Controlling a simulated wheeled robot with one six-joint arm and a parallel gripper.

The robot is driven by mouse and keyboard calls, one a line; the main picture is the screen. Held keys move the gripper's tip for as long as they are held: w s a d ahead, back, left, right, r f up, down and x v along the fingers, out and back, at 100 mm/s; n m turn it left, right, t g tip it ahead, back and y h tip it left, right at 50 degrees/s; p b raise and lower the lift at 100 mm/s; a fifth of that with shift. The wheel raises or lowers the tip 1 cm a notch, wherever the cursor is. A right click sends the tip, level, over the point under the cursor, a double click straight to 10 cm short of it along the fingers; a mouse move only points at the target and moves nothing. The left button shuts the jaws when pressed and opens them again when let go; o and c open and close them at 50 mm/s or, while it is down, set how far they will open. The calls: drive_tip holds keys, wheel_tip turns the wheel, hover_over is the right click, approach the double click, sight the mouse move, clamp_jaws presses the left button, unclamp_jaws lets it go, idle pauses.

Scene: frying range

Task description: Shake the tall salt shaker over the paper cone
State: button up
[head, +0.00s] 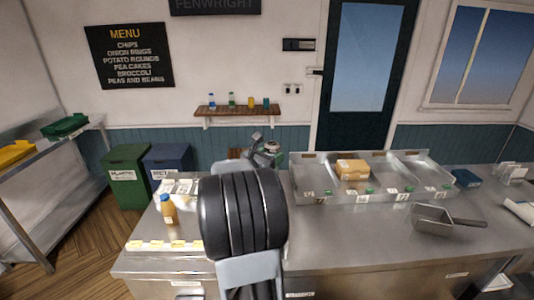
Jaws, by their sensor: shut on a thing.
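My gripper (262,145) shows only in part above the thick black joint of my arm, over the back of the steel counter. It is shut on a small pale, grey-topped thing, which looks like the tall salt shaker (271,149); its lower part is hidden. White paper-like shapes (184,188) lie on the counter to the left of my arm. I cannot tell whether the paper cone is among them or hidden behind my arm. The gripper is to the right of these shapes and apart from them.
A steel tray unit (325,190) holding a tan box (352,169) is right of my arm. A scoop (434,219) lies at the right. Green (125,180) and blue (168,160) bins stand behind, left.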

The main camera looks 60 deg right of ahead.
drive_tip(key=m+b, duration=0.1)
drive_tip(key=f+m+b, duration=0.1)
drive_tip(key=b, duration=0.1)
drive_tip(key=shift+w+d+f, duration=0.15)
drive_tip(key=shift+d+f, duration=0.05)
drive_tip(key=shift+f, duration=0.1)
drive_tip(key=m+b, duration=0.1)
drive_tip(key=b, duration=0.1)
drive_tip(key=f+m+b, duration=0.1)
drive_tip(key=m+b, duration=0.1)
drive_tip(key=shift+w+f, duration=0.2)
drive_tip(key=shift+w, duration=0.2)
drive_tip(key=f+m+b, duration=0.1)
drive_tip(key=m+b, duration=0.1)
drive_tip(key=w+f+m+b, duration=0.1)
drive_tip(key=m+b, duration=0.1)
drive_tip(key=shift+w+d+b, duration=0.1)
drive_tip(key=shift+w+b, duration=0.05)
drive_tip(key=shift+b, duration=0.25)
drive_tip(key=f+m+b, duration=0.1)
drive_tip(key=m+b, duration=0.4)
drive_tip(key=b, duration=0.2)
drive_tip(key=f+m+b, duration=0.1)
drive_tip(key=m+b, duration=0.4)
drive_tip(key=b, duration=0.2)
drive_tip(key=f+m+b, duration=0.1)
drive_tip(key=m+b, duration=0.4)
drive_tip(key=b, duration=0.2)
drive_tip(key=shift+w, duration=0.3)
drive_tip(key=shift+d, duration=0.1)
